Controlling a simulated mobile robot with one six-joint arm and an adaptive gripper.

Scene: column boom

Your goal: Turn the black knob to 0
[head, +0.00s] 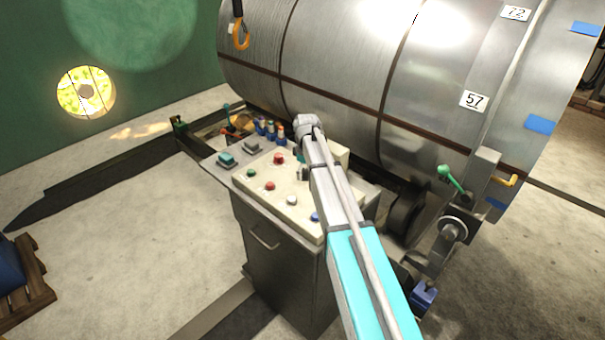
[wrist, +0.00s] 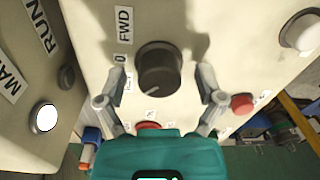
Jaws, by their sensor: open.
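The black knob (wrist: 158,70) sits on the cream panel (wrist: 215,25) in the wrist view. A pale mark near its lower edge points down and slightly left. The "FWD" label (wrist: 124,25) is at its upper left, with a small 0 (wrist: 120,58) below that and another partly hidden label lower down. My gripper (wrist: 160,82) is open, one finger on each side of the knob, with gaps visible; I cannot tell their depth. In the head view my arm hides the knob and most of the gripper over the console (head: 270,203).
Red buttons (wrist: 242,104) and a white button (wrist: 300,32) are on the panel. A side panel (wrist: 30,110) with a "RUN" label and a lit white button stands at left. The large metal drum (head: 330,60) is close behind my arm; a green-handled lever (head: 450,178) is at right.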

